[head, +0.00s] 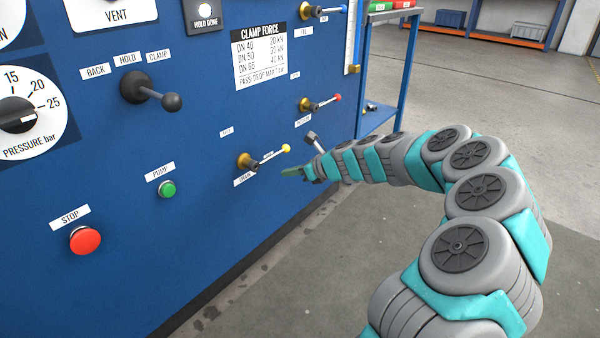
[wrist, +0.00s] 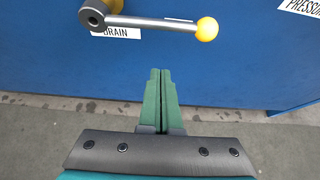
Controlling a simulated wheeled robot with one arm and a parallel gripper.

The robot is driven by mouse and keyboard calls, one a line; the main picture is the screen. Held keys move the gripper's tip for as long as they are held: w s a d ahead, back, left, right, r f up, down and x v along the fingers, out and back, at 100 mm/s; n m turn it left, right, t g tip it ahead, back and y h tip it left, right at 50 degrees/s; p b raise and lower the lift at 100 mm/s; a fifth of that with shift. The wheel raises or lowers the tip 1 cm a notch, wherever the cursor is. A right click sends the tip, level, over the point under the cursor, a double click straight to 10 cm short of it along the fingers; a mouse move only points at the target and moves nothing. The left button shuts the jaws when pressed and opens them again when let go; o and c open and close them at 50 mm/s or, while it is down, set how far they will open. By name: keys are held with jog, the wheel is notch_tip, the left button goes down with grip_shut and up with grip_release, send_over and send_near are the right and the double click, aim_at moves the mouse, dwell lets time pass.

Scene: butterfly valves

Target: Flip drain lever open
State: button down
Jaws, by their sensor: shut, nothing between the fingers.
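The drain lever (head: 270,157) is a thin metal rod with a yellow ball tip on a brass valve body, low on the blue panel. It points right and a little up in the head view. In the wrist view the drain lever (wrist: 155,23) runs nearly level from a grey hub at left to its yellow ball at right, above a label reading DRAIN (wrist: 112,33). My gripper (head: 288,171) is close to the lever, just below its ball in the head view. In the wrist view my gripper (wrist: 160,73) has its green fingers together, below the rod and apart from it in the picture.
The blue panel (head: 110,240) fills the left side. A red-tipped lever (head: 320,103) sits above the drain lever. A green pump button (head: 167,189) and red stop button (head: 85,240) are to the left. Open floor (head: 330,270) lies to the right of the panel.

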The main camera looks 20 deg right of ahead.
aim_at(271, 157)
jog(key=shift+w+a+r+b, duration=0.25)
jog(key=shift+w+a+r, duration=0.25)
jog(key=shift+w+r, duration=0.15)
jog(key=shift+w+a+r+b, duration=0.2)
jog(key=shift+w+a+r, duration=0.25)
jog(key=shift+w+r, duration=0.2)
